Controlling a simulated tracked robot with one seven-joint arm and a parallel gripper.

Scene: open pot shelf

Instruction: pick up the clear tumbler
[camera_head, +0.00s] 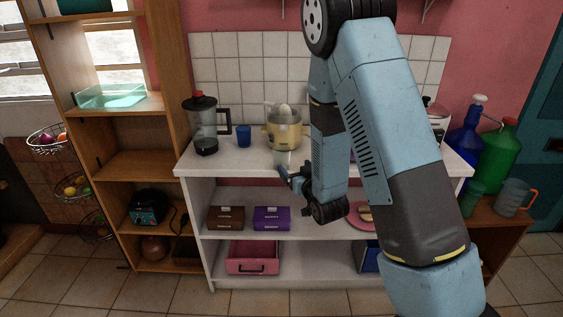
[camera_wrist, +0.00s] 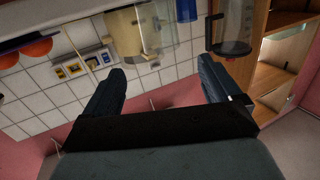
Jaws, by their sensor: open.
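The clear tumbler (camera_head: 281,158) stands on the white counter near its front edge, in front of the cream juicer. It is see-through and faint. In the wrist view the tumbler (camera_wrist: 158,28) shows at the top middle, overlapping the juicer behind it. My gripper (camera_head: 286,174) is at the counter's front edge, close to the tumbler and a little below its middle. In the wrist view my gripper (camera_wrist: 163,67) has its two fingers spread wide with nothing between them; the tumbler appears beyond the gap.
The juicer (camera_head: 284,130) stands behind the tumbler. A blue cup (camera_head: 243,136) and a blender (camera_head: 204,128) stand to the left. The counter (camera_head: 225,164) is clear left of the tumbler. Brown and purple boxes (camera_head: 271,218) sit on the shelf below. My arm hides part of the counter's right side.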

